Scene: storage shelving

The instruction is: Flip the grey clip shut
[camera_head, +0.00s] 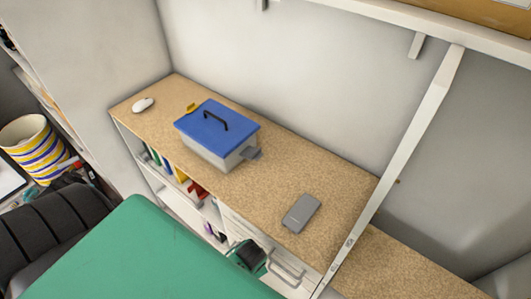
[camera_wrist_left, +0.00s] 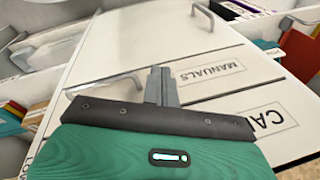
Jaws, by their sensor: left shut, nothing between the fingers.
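A clear-walled box (camera_head: 207,155) with a blue lid (camera_head: 222,122) and a black handle stands on the speckled counter in the head view. The grey clip (camera_head: 252,153) sticks outward from the box's right end, beside the lid. A yellow clip (camera_head: 191,107) stands out at the opposite end. In the left wrist view my left gripper's grey fingers (camera_wrist_left: 160,84) are together and empty, in front of white labelled drawers. In the head view the gripper looks like the dark and green shape (camera_head: 247,257) below the counter's front edge, well apart from the box. My right gripper is not seen.
A grey flat device (camera_head: 301,213) lies on the counter (camera_head: 250,195) to the right of the box. A white mouse (camera_head: 143,105) lies at the left end. A white slanting post (camera_head: 398,160) stands at the right. Drawer handles (camera_head: 285,272) project below the counter.

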